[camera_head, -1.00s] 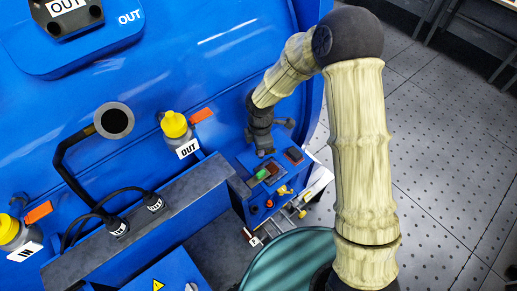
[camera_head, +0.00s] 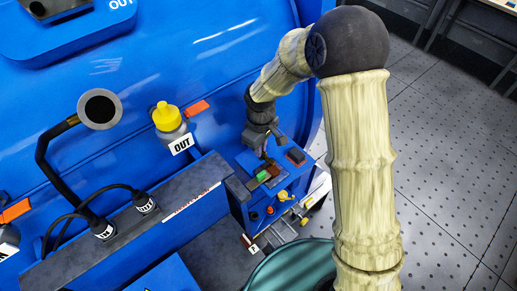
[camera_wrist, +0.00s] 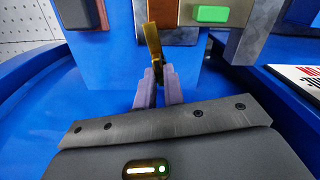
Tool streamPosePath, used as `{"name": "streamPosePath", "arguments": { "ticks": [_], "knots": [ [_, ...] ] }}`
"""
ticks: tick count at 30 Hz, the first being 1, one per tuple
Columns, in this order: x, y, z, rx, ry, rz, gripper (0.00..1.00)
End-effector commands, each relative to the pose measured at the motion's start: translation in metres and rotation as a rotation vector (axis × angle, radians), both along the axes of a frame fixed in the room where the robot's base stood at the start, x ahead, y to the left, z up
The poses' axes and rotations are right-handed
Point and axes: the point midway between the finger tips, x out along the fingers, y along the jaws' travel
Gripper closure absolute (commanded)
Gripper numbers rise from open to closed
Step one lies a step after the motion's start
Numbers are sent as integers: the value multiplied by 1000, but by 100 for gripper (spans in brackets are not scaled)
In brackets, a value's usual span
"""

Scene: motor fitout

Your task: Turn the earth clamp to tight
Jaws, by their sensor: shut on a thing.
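A narrow brass-coloured lever (camera_wrist: 153,44), apparently the earth clamp's handle, stands upright in the wrist view in front of the blue control box (camera_wrist: 185,75). My gripper (camera_wrist: 158,80) is shut on its lower end, with a purple-grey finger on each side. The clamp's base and any tight marking are hidden or too small to read. In the head view my gripper (camera_head: 268,154) reaches down at the upper edge of the control box (camera_head: 243,212), where the lever cannot be made out.
A green button (camera_wrist: 210,14) sits close right of the lever. The box also carries a yellow knob (camera_head: 282,196) and a red button (camera_head: 269,211). A blue tank wall (camera_head: 190,80) rises behind, with a yellow-capped OUT port (camera_head: 167,117). Open floor (camera_head: 450,150) lies to the right.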

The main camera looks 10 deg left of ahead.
Motion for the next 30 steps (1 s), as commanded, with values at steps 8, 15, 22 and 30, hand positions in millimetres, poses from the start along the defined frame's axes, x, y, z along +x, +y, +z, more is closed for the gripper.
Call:
{"name": "streamPosePath", "arguments": {
  "ticks": [8,15,22,30],
  "knots": [
    [4,2,2,7,-11,-167,100],
    [4,2,3,8,-12,-225,100],
    [5,2,4,9,-13,-231,100],
    [4,1,4,7,-11,-230,68]
  ]
}}
